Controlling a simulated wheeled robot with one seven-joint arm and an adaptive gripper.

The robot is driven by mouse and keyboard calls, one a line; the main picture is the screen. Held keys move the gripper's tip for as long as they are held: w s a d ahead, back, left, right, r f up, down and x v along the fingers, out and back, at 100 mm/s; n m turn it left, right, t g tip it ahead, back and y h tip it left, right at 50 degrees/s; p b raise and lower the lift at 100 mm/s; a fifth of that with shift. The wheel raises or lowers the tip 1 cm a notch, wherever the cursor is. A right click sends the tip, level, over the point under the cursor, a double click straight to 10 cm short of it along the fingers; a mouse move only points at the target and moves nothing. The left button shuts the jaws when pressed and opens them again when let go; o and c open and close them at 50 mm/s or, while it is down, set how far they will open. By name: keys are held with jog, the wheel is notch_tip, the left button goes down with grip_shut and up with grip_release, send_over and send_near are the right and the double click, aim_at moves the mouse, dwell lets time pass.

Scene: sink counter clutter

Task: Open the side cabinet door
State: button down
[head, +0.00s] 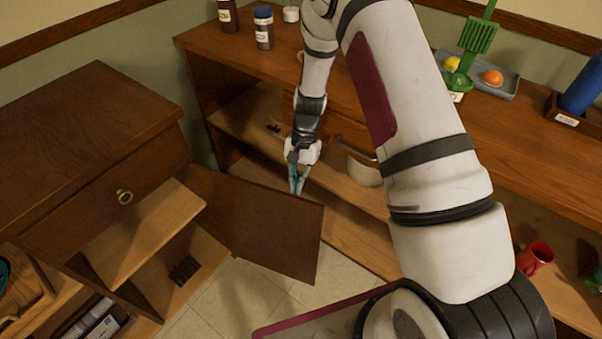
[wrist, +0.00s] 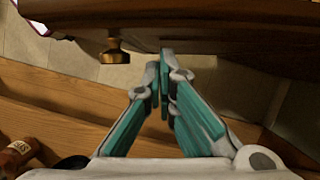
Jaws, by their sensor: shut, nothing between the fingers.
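The side cabinet (head: 60,190) stands at the left in the head view, with a drawer above its opening. Its door (head: 262,225) stands swung wide open, out to the right, and the inner shelf (head: 145,235) shows. My gripper (head: 297,188) is shut and empty, on the far side of the door near its free edge. In the wrist view the door (wrist: 230,28) runs across the top. Its brass knob (wrist: 116,52) is left of my shut fingertips (wrist: 164,62). The fingertips are close to the door face; I cannot tell whether they touch it.
The wooden counter (head: 380,125) with open shelves stands behind my gripper. On it are bottles (head: 264,28) and a grey tray (head: 505,85) with a green utensil. A red mug (head: 535,258) stands on the lower right. Tiled floor (head: 245,295) is clear below the door.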

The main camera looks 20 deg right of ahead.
jog(key=shift+s+a, duration=0.25)
